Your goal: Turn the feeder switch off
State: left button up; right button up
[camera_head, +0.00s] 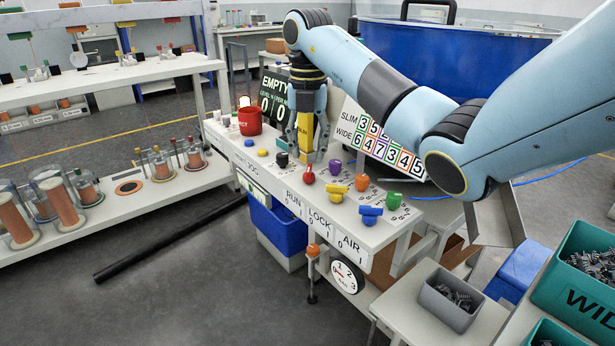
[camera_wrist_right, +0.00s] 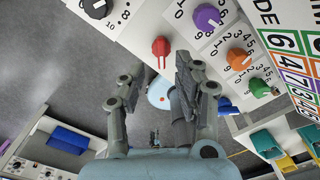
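The grey-white console (camera_head: 262,163) carries several knobs and lever switches. Its front edge reads RUN, LOCK and AIR, each with 0 and 1; no label reading "feeder" is legible. A red switch (camera_head: 309,175) is above RUN; it also shows in the wrist view (camera_wrist_right: 161,47). A yellow switch (camera_head: 337,191) and a blue switch (camera_head: 370,214) are further right. My right gripper (camera_head: 307,148) points down above the console, behind the red switch in the head view. In the wrist view its fingers (camera_wrist_right: 160,66) are apart and empty, with the red switch beyond the gap. My left gripper is out of view.
Black (camera_head: 282,160), purple (camera_head: 335,167), orange (camera_head: 361,182) and green (camera_head: 393,201) knobs stand close around. A red cup (camera_head: 249,121) is at the console's far left. A numbered sign (camera_head: 385,148) stands behind. A grey bin (camera_head: 450,299) and green bins (camera_head: 577,284) are at right.

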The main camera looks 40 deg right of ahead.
aim_at(309, 167)
notch_tip(309, 167, down, 3)
jog(key=shift+f, duration=0.15)
jog(key=shift+d+f, duration=0.1)
jog(key=shift+f, duration=0.15)
jog(key=shift+d+f, duration=0.1)
jog(key=shift+c, duration=0.7)
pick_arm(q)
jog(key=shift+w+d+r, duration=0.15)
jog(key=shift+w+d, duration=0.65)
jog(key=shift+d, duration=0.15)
pick_arm(e)
grip_shut()
